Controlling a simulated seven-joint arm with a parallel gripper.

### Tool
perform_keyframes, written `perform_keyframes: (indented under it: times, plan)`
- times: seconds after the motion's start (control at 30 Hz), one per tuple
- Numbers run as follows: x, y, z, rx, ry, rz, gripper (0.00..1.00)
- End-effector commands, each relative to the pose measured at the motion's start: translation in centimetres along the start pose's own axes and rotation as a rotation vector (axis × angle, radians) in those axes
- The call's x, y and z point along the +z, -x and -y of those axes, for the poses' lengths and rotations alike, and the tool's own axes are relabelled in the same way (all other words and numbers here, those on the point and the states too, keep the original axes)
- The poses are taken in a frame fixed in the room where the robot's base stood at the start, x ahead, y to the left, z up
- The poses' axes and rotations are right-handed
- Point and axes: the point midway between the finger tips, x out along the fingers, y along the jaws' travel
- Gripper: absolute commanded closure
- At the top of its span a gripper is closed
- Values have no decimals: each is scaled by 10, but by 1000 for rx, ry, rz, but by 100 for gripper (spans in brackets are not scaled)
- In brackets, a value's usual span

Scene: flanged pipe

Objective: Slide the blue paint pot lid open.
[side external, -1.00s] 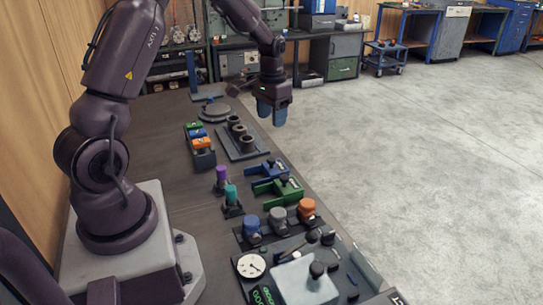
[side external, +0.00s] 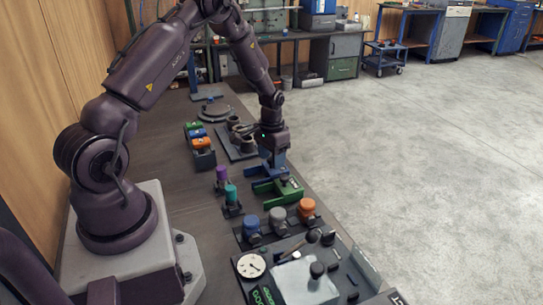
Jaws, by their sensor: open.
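My gripper (side external: 272,160) is low over the bench, right at the blue slide-like fixture (side external: 258,173). Its fingers hide part of that fixture, and I cannot tell whether they touch it. The gripper is open, with nothing visibly held. A similar green fixture (side external: 290,192) lies just in front of it. A round blue-topped piece (side external: 251,225) stands nearer the camera, in a row with a grey-topped one (side external: 278,215) and an orange-topped one (side external: 306,207). I cannot tell for sure which blue thing is the paint pot lid.
A dark block with several pipe-like cylinders (side external: 240,140) is behind the gripper. A rack of coloured pieces (side external: 202,145) and purple (side external: 221,172) and teal (side external: 231,192) knobs stand to the left. A dial gauge (side external: 251,265) lies in front. The bench drops to open floor at right.

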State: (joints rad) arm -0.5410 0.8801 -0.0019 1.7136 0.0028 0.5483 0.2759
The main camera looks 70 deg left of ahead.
Motion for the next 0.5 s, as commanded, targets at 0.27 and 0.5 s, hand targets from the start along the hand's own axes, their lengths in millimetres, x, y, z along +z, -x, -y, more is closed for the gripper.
perform_keyframes:
  times: [0.27,0.5]
  plan:
    - [0,0,0,0,0,0,82]
    - [2,1,1,0,1,0,100]
